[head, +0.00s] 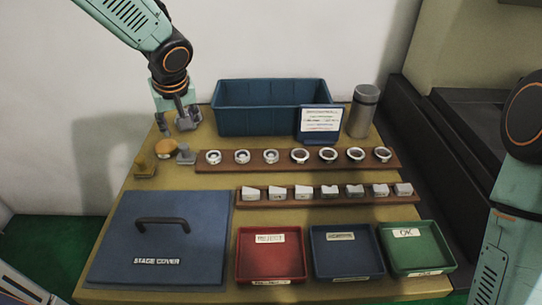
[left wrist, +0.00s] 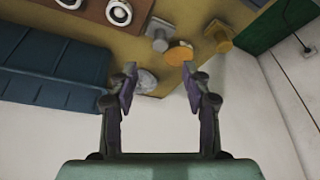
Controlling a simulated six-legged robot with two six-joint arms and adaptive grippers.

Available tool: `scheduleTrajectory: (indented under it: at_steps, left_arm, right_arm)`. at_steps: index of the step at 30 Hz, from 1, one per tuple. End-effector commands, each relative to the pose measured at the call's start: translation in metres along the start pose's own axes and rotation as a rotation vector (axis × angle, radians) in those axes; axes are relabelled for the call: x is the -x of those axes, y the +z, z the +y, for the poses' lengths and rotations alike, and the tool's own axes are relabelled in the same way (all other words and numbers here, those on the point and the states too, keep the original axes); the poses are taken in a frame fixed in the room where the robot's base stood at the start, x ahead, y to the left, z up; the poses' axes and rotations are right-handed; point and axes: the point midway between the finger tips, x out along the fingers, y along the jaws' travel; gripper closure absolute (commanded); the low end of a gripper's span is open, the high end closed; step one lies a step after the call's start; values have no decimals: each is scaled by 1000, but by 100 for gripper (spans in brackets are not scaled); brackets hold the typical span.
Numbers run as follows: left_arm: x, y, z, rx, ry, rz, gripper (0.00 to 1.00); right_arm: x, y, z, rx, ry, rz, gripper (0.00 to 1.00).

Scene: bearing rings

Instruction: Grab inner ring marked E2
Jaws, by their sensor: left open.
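Several rings stand in a row on a brown wooden rack (head: 228,167). The three at the left, such as the leftmost ring (head: 213,157), look thicker with smaller holes; the others, such as the middle ring (head: 300,156), are wider. I cannot read an E2 mark on any of them. In the left wrist view a pale ring (left wrist: 118,12) shows at the top edge. My left gripper (head: 180,123) is open and empty over the back left of the table, left of the rings; its fingers also show in the left wrist view (left wrist: 160,82). My right gripper is out of view.
A blue bin (head: 270,105), sign (head: 320,120) and grey canister (head: 363,112) stand behind the rack. A second rack (head: 260,200) holds pale blocks. Red (head: 270,254), blue (head: 346,250) and green (head: 415,247) trays and a stage cover (head: 160,235) lie in front.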

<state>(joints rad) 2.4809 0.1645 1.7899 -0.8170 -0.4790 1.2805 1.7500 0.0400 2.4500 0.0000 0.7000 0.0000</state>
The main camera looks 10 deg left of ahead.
Motion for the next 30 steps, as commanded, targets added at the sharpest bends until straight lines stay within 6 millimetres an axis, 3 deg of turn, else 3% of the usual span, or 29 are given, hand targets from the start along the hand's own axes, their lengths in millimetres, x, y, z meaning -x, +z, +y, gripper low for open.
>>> scheduleTrajectory:
  at_steps: [2, 8, 12, 18, 24, 30]
  left_arm:
    - [0, 0, 0, 0, 0, 0, 52]
    - [-18, 5, 11, -103, 77, 12, 35]
    - [-50, 20, 38, -354, 272, 64, 35]
    - [-74, 54, 82, -731, 593, 218, 35]
    - [-70, 89, 109, -993, 862, 421, 35]
    - [-59, 104, 117, -1092, 980, 542, 35]
  right_arm:
    - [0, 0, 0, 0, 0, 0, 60]
    - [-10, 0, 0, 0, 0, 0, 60]
    - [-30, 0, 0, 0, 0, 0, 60]
    - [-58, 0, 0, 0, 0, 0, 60]
    - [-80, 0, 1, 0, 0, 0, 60]
    - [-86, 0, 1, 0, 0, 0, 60]
